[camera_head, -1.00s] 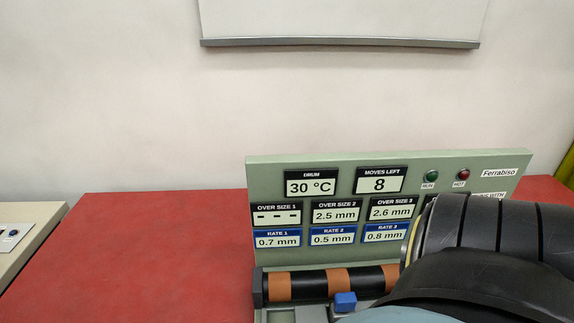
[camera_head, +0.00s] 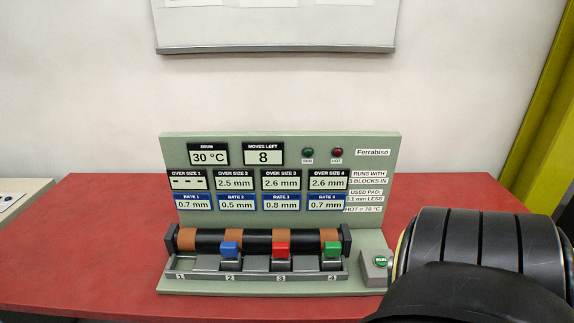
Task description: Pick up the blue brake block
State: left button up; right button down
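The blue brake block (camera_head: 230,249) sits in the place numbered 2 on the green machine, against the drum (camera_head: 258,241) with its brown and black bands. A red block (camera_head: 281,249) is at place 3 and a green block (camera_head: 332,249) at place 4. Place 1 (camera_head: 187,263) shows no coloured block. A large black rounded part of my own arm fills the lower right; its gripper is not visible. My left gripper is not in view either.
The machine's panel (camera_head: 290,157) reads drum 30 °C and 8 moves left. A green RUN button (camera_head: 381,261) is on a grey box at the machine's right end. The red table (camera_head: 107,240) is clear at left. A yellow post (camera_head: 545,115) stands at far right.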

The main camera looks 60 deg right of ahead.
aim_at(231, 261)
jog(key=k, duration=0.55)
jog(key=z, duration=1.8)
jog(key=i, duration=0.3)
jog(key=u, duration=0.05)
